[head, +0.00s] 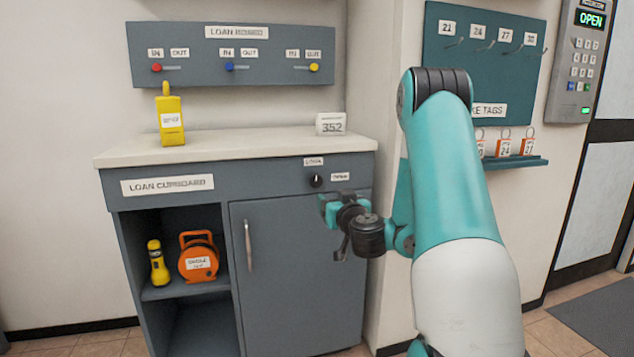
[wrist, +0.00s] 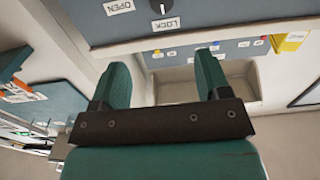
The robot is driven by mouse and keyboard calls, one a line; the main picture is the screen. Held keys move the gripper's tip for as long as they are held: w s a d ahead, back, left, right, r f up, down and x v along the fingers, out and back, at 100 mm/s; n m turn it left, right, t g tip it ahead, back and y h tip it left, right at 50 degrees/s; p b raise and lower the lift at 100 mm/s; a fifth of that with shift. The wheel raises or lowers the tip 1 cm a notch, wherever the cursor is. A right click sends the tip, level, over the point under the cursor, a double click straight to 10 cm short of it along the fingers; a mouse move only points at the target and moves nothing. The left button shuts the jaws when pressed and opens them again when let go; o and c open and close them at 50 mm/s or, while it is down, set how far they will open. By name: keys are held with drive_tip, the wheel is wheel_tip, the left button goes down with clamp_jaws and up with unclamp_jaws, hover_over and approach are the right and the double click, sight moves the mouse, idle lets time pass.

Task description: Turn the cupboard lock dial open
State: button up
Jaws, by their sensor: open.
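The cupboard lock dial (head: 317,180) is a small black knob on the top front strip of the grey loan cupboard (head: 295,270). A LOCK label (head: 313,161) sits above it and an OPEN label (head: 340,177) to its right. Its pale mark appears to point up, toward LOCK. In the wrist view the dial (wrist: 157,6) shows at the top edge, partly cut off, beside the upside-down labels. My gripper (head: 328,206) is open and empty, just below and right of the dial, apart from it. Its two teal fingers (wrist: 163,76) are spread in the wrist view.
The cupboard door has a vertical handle (head: 248,245) and looks shut. A yellow tagged item (head: 170,120) and a 352 sign (head: 330,124) stand on the countertop (head: 230,144). The open shelf holds a yellow torch (head: 157,263) and orange reel (head: 199,257). A tag shelf (head: 515,162) is right.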

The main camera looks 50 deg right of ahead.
drive_tip(key=p, duration=0.8)
approach(316, 180)
drive_tip(key=s, duration=0.1)
drive_tip(key=p+x, duration=0.2)
drive_tip(key=p, duration=0.2)
drive_tip(key=p+x, duration=0.3)
drive_tip(key=p, duration=0.1)
drive_tip(key=p+x, duration=0.2)
drive_tip(key=p, duration=0.1)
drive_tip(key=shift+w+a+r+p, duration=0.1)
drive_tip(key=shift+w+r+p, duration=0.05)
drive_tip(key=shift+w+p, duration=0.25)
drive_tip(key=shift+f+p+x, duration=0.2)
drive_tip(key=shift+p+x, duration=0.4)
drive_tip(key=shift+x, duration=0.65)
drive_tip(key=c, duration=0.9)
